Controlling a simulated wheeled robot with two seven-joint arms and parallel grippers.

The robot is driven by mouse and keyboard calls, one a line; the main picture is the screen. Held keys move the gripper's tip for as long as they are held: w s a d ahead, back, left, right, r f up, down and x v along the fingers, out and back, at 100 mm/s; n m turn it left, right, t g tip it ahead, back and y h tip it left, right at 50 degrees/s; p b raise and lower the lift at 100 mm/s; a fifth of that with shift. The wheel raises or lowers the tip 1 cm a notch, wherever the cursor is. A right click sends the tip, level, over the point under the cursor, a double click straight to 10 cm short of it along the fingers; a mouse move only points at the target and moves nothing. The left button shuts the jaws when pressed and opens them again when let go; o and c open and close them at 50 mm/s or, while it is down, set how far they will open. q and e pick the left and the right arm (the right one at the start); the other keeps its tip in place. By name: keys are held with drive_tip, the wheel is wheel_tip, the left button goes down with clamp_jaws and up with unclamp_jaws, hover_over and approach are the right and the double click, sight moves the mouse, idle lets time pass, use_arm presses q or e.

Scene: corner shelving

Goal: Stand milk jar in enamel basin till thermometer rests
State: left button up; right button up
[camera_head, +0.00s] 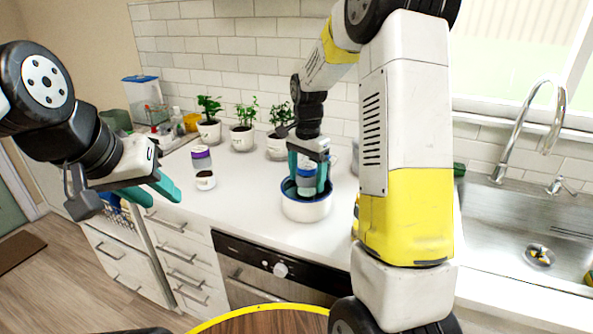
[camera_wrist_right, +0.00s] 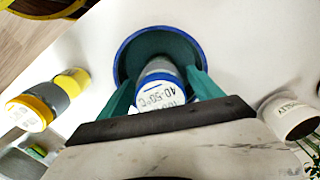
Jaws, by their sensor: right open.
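The white enamel basin (camera_head: 306,211) with a blue rim stands on the counter. It also shows in the right wrist view (camera_wrist_right: 122,52), with a dark teal inside. A jar with a blue band and pale label (camera_head: 306,184) stands inside it, and its printed top (camera_wrist_right: 160,92) reads "40-50°C". My right gripper (camera_head: 309,176) is lowered over the basin, its teal fingers apart on either side of the jar; contact is unclear. No separate thermometer can be made out. My left gripper (camera_head: 163,195) is raised at the left, its teal fingertips apart and empty.
Several potted plants (camera_head: 243,137) line the wall behind. The sink (camera_head: 520,236) and tap (camera_head: 536,115) are at right. Counter around the basin's front is clear.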

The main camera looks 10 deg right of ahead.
wheel_tip(320, 180, up, 12)
drive_tip(key=shift+r, duration=0.15)
drive_tip(key=s+a+r+n+t+y, duration=0.1)
drive_tip(key=s+n+t, duration=0.2)
drive_tip(key=s, duration=0.9)
drive_tip(key=s+a+r+n+t+y, duration=0.1)
drive_tip(key=s+n+t, duration=0.2)
drive_tip(key=s+n, duration=0.4)
drive_tip(key=s, duration=0.5)
drive_tip(key=shift+r+n, duration=0.4)
